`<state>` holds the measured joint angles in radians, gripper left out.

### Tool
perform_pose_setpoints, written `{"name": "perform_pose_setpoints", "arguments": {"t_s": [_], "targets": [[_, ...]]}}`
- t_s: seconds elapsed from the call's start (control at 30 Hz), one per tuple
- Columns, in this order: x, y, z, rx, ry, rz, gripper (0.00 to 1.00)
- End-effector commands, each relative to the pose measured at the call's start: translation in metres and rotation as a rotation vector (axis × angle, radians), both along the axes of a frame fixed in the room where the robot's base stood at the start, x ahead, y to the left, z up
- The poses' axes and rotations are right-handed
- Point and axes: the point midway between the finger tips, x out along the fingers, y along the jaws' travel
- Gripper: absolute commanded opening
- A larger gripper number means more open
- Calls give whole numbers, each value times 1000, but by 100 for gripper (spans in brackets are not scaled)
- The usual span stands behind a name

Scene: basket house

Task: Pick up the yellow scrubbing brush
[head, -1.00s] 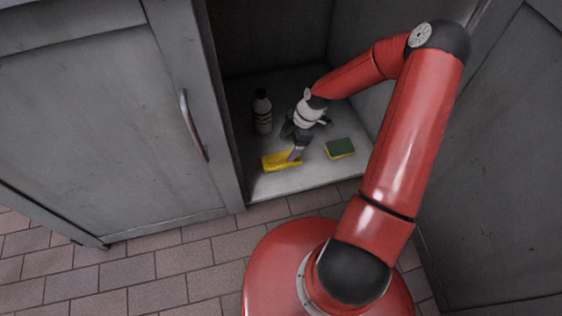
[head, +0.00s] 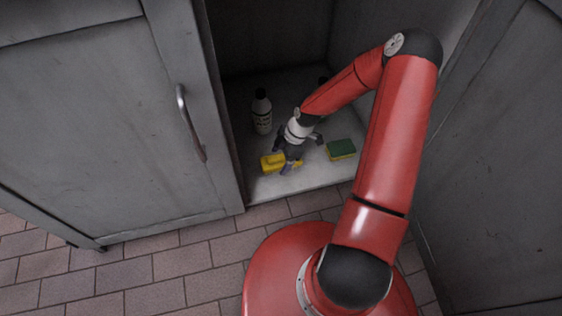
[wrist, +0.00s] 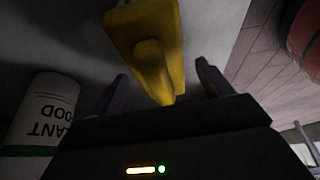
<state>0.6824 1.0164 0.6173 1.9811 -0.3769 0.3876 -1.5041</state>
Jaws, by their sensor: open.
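The yellow scrubbing brush (head: 270,164) lies on the cabinet floor near its front edge, partly hidden by my gripper in the head view. My gripper (head: 289,168) is low over the right part of the brush. In the wrist view the brush (wrist: 150,45) shows its raised handle, which points down between the two dark fingers of my gripper (wrist: 160,82). The fingers stand apart, one on each side of the handle's near end. I cannot tell whether either finger touches it.
A white bottle with a black cap (head: 262,114) stands behind and left of my gripper; its label shows in the wrist view (wrist: 42,115). A green and yellow sponge (head: 341,149) lies to the right. The grey cabinet door (head: 110,110) stands at left.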

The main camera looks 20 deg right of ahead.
Motion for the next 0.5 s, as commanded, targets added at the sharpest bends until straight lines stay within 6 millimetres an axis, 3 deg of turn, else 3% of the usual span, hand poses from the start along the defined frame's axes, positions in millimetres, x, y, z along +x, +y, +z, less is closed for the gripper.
{"name": "perform_pose_setpoints", "arguments": {"t_s": [0.5], "targets": [[0,0,-4,0,0,0,78]]}}
